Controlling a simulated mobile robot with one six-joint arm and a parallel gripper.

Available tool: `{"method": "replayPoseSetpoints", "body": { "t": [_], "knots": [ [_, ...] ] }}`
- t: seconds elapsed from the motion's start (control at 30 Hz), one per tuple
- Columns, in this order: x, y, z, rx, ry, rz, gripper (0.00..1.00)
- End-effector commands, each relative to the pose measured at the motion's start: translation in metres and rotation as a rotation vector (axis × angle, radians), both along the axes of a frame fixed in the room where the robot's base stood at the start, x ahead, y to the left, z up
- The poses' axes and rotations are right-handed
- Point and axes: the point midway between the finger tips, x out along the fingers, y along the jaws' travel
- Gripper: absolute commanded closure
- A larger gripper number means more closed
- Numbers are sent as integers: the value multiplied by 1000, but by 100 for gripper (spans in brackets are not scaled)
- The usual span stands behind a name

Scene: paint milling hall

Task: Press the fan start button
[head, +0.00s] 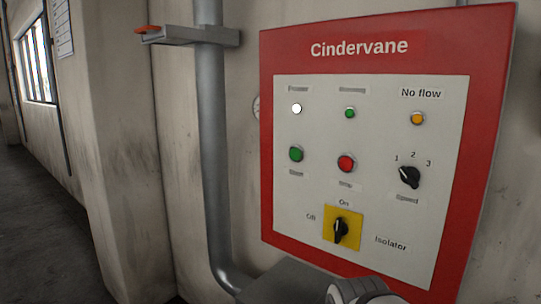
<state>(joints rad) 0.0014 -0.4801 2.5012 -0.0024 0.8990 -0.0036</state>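The red Cindervane panel (390,48) is on the wall at the right of the head view. On its light face, a green push button (296,153) sits at middle left, above a blurred label that seems to read Start. A red push button (346,163) is just right of it. The black isolator handle (340,229) stands upright on a yellow plate, towards On. Nothing covers the green button. My gripper is not in view; only what looks like part of my arm shows at the bottom edge.
A white lamp (297,109) looks lit. A small green lamp (349,113) and an amber No flow lamp (417,118) are beside it. The speed knob (410,176) points towards 1. A grey pipe (213,150) and a bracket with an orange lever (148,29) are left of the panel.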

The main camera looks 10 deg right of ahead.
Motion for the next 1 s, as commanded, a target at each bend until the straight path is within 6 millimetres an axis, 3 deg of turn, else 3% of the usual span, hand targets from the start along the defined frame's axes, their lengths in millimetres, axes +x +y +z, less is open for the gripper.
{"method": "replayPoseSetpoints", "body": {
  "t": [0.57,1.0],
  "knots": [
    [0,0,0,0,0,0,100],
    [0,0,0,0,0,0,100]
  ]
}}
